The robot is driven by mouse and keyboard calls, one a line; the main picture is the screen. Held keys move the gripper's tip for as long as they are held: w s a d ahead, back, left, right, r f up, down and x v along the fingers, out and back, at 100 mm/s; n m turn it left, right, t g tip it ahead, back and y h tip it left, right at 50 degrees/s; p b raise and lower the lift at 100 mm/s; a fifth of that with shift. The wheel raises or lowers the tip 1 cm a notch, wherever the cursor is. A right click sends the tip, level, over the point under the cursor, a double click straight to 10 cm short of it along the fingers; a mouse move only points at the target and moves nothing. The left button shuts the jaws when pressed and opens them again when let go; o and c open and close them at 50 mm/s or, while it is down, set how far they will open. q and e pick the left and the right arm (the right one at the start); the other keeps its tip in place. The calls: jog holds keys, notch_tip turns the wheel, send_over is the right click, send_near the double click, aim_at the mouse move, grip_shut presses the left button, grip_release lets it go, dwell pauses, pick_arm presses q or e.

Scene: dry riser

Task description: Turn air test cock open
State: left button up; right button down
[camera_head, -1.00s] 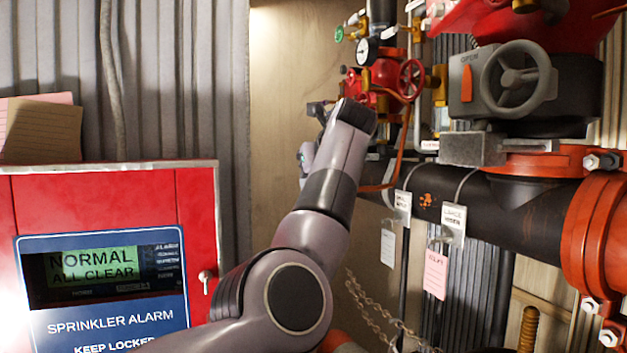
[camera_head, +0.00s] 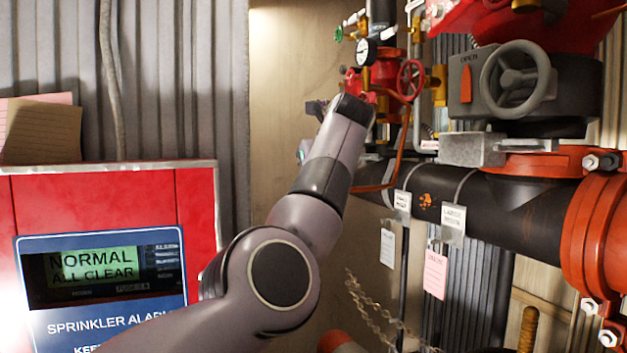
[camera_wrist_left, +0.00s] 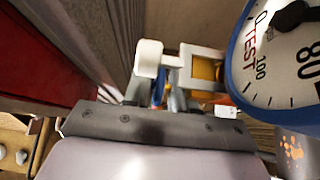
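My left arm reaches up from the bottom of the head view, and its left gripper (camera_head: 318,107) is small and partly hidden beside the red valve trim. In the left wrist view, pale finger-like parts (camera_wrist_left: 175,65) stand beyond the dark wrist bar, with bits of blue and brass between them. I cannot tell whether they grip anything. I cannot pick out the air test cock for certain. Small red and brass fittings (camera_head: 352,84) sit just right of the gripper. A blue-rimmed gauge (camera_wrist_left: 280,55) marked TEST is close on the right of the wrist view. My right gripper is not in view.
A white-faced gauge (camera_head: 366,52) and small red handwheel (camera_head: 411,80) are close to the wrist. A large grey handwheel (camera_head: 516,78) and black pipe (camera_head: 510,215) fill the right. The red sprinkler alarm cabinet (camera_head: 195,205) stands left. Tags and chain hang below.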

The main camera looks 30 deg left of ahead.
pick_arm(q)
jog(key=b+v, duration=0.1)
jog(key=v, duration=0.6)
dwell(0.3)
